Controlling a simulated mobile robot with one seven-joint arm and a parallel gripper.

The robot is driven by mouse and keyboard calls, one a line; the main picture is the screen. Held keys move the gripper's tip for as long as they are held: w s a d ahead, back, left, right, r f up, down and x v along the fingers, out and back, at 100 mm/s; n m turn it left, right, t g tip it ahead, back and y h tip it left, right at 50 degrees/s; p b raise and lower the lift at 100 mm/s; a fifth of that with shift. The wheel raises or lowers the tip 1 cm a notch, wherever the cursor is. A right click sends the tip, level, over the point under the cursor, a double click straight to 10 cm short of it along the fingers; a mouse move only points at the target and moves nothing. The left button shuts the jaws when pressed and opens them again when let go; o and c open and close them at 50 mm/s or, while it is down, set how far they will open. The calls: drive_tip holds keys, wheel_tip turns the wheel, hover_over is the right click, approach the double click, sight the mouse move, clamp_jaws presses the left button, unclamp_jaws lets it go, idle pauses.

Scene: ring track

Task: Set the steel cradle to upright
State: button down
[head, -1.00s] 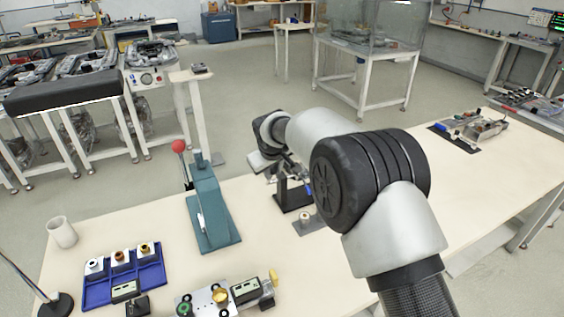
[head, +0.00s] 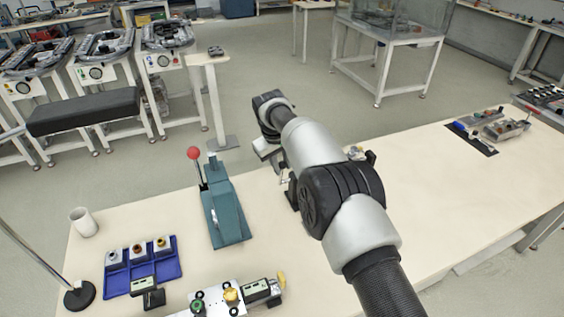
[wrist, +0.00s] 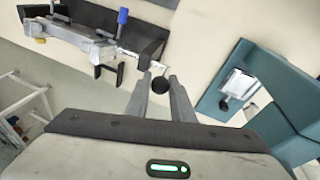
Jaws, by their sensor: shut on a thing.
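My gripper (wrist: 159,80) is shut on a black ball knob (wrist: 160,85), which shows between its two fingertips in the wrist view. The steel cradle (wrist: 82,45) is at the upper left of the wrist view, beside the fingertips, on a black stand with a blue knob (wrist: 123,16). A thin rod runs from the cradle side toward the black knob; where they join is hard to see. In the head view my arm hides most of the cradle and the fingertips. I cannot tell the cradle's exact tilt.
A teal press (head: 225,212) with a red ball lever stands left of my arm, close by in the wrist view. A blue tray (head: 113,284), a white cup (head: 83,222) and a gauge fixture (head: 212,300) are at the front left. The table's right middle is clear.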

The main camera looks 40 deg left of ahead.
idle(0.3)
drive_tip(key=c, duration=1.5)
unclamp_jaws()
drive_tip(key=shift+c, duration=0.2)
drive_tip(key=shift+r, duration=0.1)
drive_tip(key=b+v, duration=0.1)
drive_tip(key=v, duration=1.6)
drive_tip(key=shift+a, duration=0.1)
